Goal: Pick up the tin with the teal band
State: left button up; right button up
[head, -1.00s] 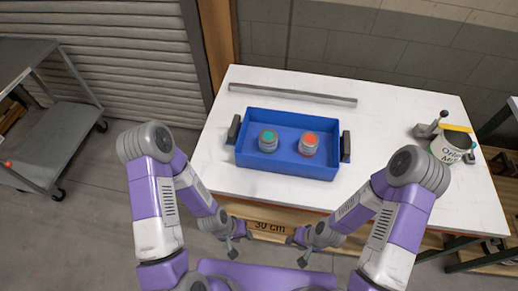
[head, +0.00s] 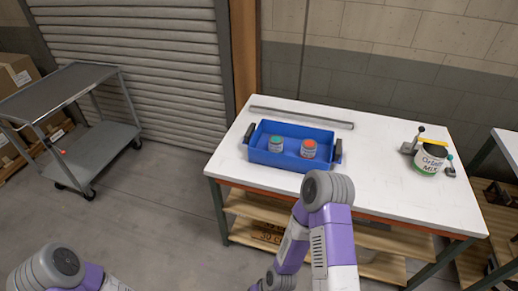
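The tin with the teal band is most likely the grey tin with a teal top (head: 276,145), upright in the left half of a blue tray (head: 284,162) on the white table. A similar tin with an orange-red top (head: 308,150) stands to its right in the same tray, apart from it. The tray hides the tins' lower parts. My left arm shows only at the bottom left corner, and its gripper is out of the picture. My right arm rises in front of the table, its forearm bending down to the bottom edge, where its gripper is cut off.
The tray has dark end handles. A grey bar (head: 301,117) lies behind it. A labelled tub (head: 429,161) and a clamp-like tool (head: 412,146) stand at the table's right. A grey cart (head: 85,120) stands left, with open floor between it and the white table (head: 380,190).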

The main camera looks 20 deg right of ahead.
aim_at(276, 141)
jog(key=u, duration=0.35)
jog(key=i, duration=1.5)
jog(key=z, duration=0.9)
